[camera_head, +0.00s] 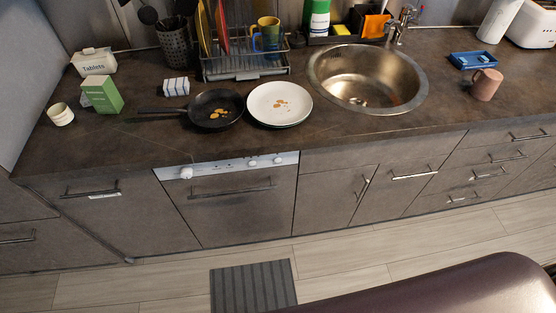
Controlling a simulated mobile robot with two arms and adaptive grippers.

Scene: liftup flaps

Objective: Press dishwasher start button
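The dishwasher (245,215) is built into the counter front, with a grey-brown door that is closed. A white control panel (222,167) runs along its top edge, just under the worktop. The panel has a larger round white knob (186,173) at its left end and smaller round controls (252,162) toward the right. Its markings are too small to read, so I cannot tell which control is the start button. A dark bar handle (232,189) sits below the panel. Neither of my grippers is in view.
A black pan (214,110) and a white plate (280,104) with food scraps stand on the worktop above the dishwasher. A sink (367,80) is to the right. A grey striped mat (253,288) lies on the floor. A dark rounded surface fills the lower right.

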